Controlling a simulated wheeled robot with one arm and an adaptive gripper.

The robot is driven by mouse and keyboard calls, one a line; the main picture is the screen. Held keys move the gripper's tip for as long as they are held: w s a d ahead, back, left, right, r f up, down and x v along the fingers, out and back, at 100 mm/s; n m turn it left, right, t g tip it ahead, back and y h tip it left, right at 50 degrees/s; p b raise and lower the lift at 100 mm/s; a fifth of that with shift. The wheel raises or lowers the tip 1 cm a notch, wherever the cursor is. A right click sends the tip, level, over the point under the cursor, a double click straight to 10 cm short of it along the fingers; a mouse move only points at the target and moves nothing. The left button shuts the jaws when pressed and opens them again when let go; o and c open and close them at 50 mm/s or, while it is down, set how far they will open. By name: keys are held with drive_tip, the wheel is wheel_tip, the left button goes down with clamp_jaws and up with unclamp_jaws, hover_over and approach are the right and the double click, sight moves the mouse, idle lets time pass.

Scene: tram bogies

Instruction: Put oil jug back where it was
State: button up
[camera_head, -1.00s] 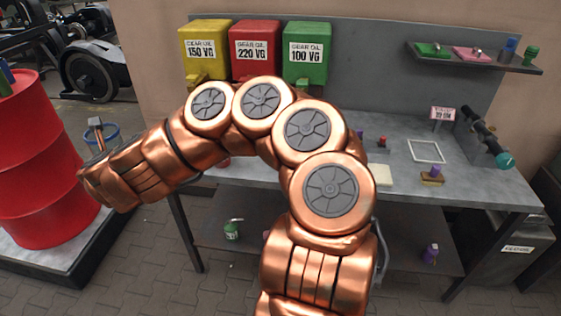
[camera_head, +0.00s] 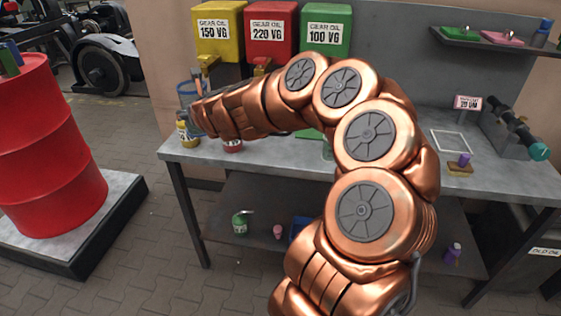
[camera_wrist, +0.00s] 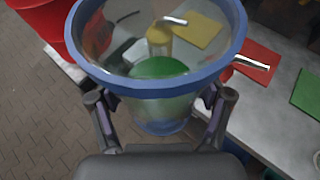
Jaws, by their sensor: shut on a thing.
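My gripper (camera_wrist: 160,100) is shut around a clear jug with a blue rim (camera_wrist: 160,128), with one finger on each side. The jug shows some green inside, seen through its open top. In the head view my gripper (camera_head: 198,86) and the clear jug (camera_head: 185,96) are above the left end of the bench; the arm partly hides the jug. A yellow spouted can (camera_head: 187,133) stands at the bench's left edge and shows through the held jug in the wrist view. A red can (camera_head: 232,146) stands to its right. A green spouted can (camera_head: 240,224) is on the lower shelf.
The grey bench (camera_head: 190,153) has a green mat (camera_head: 308,134) and a red mat (camera_wrist: 257,55). Yellow, red and green gear oil containers (camera_head: 270,32) stand behind. A red barrel (camera_head: 50,150) is at left. My arm hides the bench's middle.

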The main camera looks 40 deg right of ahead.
drive_tip(key=s+d+f+b, duration=0.3)
drive_tip(key=s+d+b, duration=0.15)
drive_tip(key=d, duration=0.35)
drive_tip(key=s+d+f+b, duration=0.4)
drive_tip(key=s+d, duration=0.1)
drive_tip(key=d, duration=0.3)
drive_tip(key=s+d+f+n+y+b, duration=0.1)
drive_tip(key=s+d+f+b, duration=0.25)
drive_tip(key=s, duration=0.35)
drive_tip(key=s+d+f+b, duration=0.3)
drive_tip(key=s+d+b, duration=0.1)
drive_tip(key=s+d, duration=0.15)
drive_tip(key=w, duration=1)
drive_tip(key=w+f, duration=0.1)
drive_tip(key=w, duration=0.4)
drive_tip(key=shift+d, duration=0.25)
drive_tip(key=shift+s+f+b, duration=0.1)
drive_tip(key=shift+f+b, duration=0.5)
drive_tip(key=shift+f, duration=1.1)
drive_tip(key=shift+f, duration=0.1)
drive_tip(key=o, duration=1.3)
